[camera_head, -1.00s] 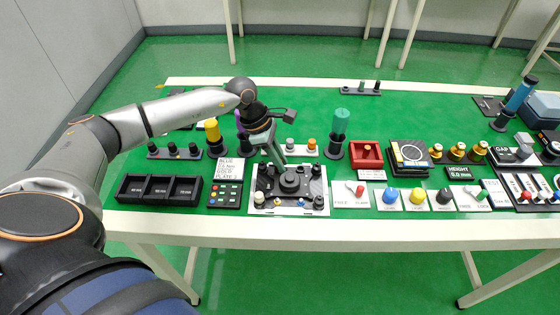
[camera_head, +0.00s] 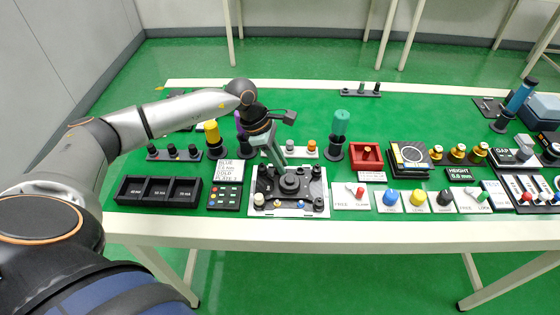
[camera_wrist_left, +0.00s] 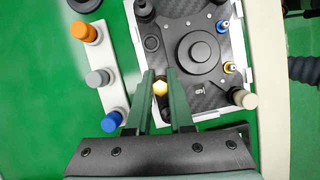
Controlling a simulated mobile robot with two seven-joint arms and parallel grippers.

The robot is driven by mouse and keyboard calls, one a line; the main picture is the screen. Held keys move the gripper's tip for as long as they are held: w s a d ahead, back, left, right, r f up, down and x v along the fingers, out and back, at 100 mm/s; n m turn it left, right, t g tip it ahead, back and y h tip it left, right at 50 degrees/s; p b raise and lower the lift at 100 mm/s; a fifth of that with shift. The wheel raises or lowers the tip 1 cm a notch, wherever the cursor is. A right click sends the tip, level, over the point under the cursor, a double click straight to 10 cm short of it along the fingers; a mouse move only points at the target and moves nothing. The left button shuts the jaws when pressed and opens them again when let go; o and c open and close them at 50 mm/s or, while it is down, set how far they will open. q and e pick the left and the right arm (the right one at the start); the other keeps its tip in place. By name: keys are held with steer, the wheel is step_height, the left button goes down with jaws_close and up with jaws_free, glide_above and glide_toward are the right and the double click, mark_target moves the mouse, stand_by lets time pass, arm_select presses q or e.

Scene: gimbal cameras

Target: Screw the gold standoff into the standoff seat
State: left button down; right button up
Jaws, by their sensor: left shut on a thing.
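My left gripper (camera_head: 277,168) reaches down over the back left part of the dark plate assembly (camera_head: 312,206), which lies on a white base. In the left wrist view, my left gripper (camera_wrist_left: 160,80) is shut on the gold standoff (camera_wrist_left: 160,88), whose hexagonal end shows between the green-grey fingers. The standoff is at the edge of the dark plate (camera_wrist_left: 205,95); whether it touches a seat is hidden. A dark ring-shaped fitting (camera_wrist_left: 152,44) is just beyond the fingertips. A small blue fitting (camera_wrist_left: 222,26) and a small gold fitting (camera_wrist_left: 230,68) are on the plate's other side.
A white strip with orange (camera_wrist_left: 84,32), grey (camera_wrist_left: 98,78) and blue (camera_wrist_left: 113,121) knobs stands close beside the gripper. A black three-bin tray (camera_head: 157,190) is left of the plate. A red box (camera_head: 367,158) and coloured buttons (camera_head: 418,198) are to the right.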

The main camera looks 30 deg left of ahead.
arm_select(q)
steer(key=shift+f+m+g+b, duration=0.1)
steer(key=shift+m+g+b, duration=0.3)
steer(key=shift+m+b, duration=0.5)
steer(key=shift+s+m+g+b, duration=0.1)
steer(key=shift+m+g+b, duration=0.3)
steer(key=shift+m+b, duration=0.55)
steer(key=shift+m, duration=0.45)
steer(key=shift+a, duration=0.1)
steer(key=c, duration=0.7)
jaws_free()
